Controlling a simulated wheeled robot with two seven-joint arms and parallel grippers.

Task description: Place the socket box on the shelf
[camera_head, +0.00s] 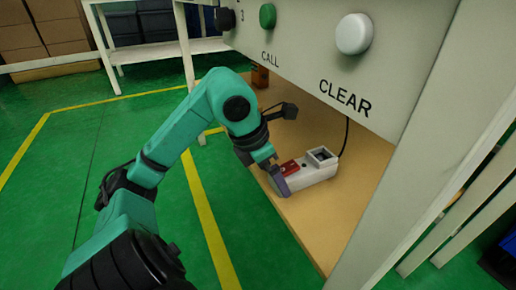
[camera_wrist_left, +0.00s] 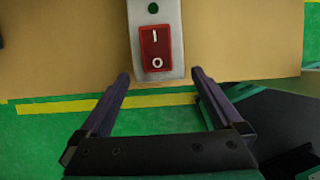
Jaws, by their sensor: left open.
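The socket box (camera_head: 318,174) is a long white box with a red rocker switch and a dark square socket. It rests on the tan wooden shelf (camera_head: 345,215) under the grey panel. In the left wrist view the end of the socket box (camera_wrist_left: 172,72) with the red switch (camera_wrist_left: 156,48) points toward my gripper. My left gripper (camera_head: 279,178) is open at this near end. In the wrist view its fingertips (camera_wrist_left: 160,74) stand on either side of the box end, with gaps visible on both sides. My right gripper is not in view.
A grey panel (camera_head: 400,60) with CALL and CLEAR buttons overhangs the shelf. A black cable (camera_head: 346,136) runs up from the box. A small orange-brown object (camera_head: 260,77) sits at the shelf's far end. Green floor lies left of the shelf edge.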

